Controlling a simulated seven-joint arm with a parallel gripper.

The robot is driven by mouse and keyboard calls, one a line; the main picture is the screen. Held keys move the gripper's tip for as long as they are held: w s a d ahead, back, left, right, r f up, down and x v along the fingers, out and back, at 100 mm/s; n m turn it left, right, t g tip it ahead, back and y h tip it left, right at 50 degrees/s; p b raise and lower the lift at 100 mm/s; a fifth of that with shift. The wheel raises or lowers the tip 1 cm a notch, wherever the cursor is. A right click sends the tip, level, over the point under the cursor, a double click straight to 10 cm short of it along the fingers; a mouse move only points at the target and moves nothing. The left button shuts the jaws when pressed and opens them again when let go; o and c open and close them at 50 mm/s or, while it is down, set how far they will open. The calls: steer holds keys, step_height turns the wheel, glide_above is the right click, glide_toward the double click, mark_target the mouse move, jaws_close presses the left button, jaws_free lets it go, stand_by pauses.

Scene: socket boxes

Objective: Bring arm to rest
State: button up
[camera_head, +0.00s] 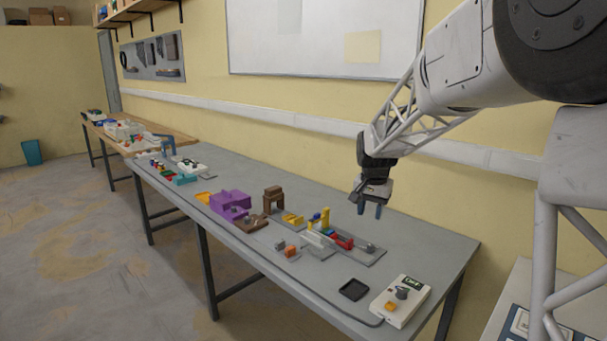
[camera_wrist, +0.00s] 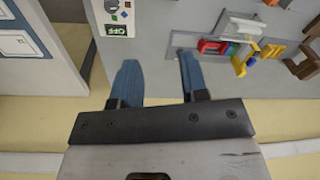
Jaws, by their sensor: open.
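My gripper (camera_head: 370,209) hangs from my arm above the back right part of the long grey table (camera_head: 437,254), well clear of its surface. Its two blue fingers point down and stand apart with nothing between them. In the wrist view the blue fingers of my gripper (camera_wrist: 160,82) are also apart and empty, with the table (camera_wrist: 158,22) below them.
A white box with a small display (camera_head: 403,301) and a black tray (camera_head: 354,289) are at the table's right end. Colored blocks (camera_head: 338,240), a purple block (camera_head: 230,202) and a brown block (camera_head: 274,198) stand further left. The yellow wall (camera_head: 250,120) is behind.

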steer(key=s+f+n+t, duration=0.1)
steer(key=s+n, duration=0.4)
steer(key=s, duration=4)
steer(key=shift+t, duration=0.3)
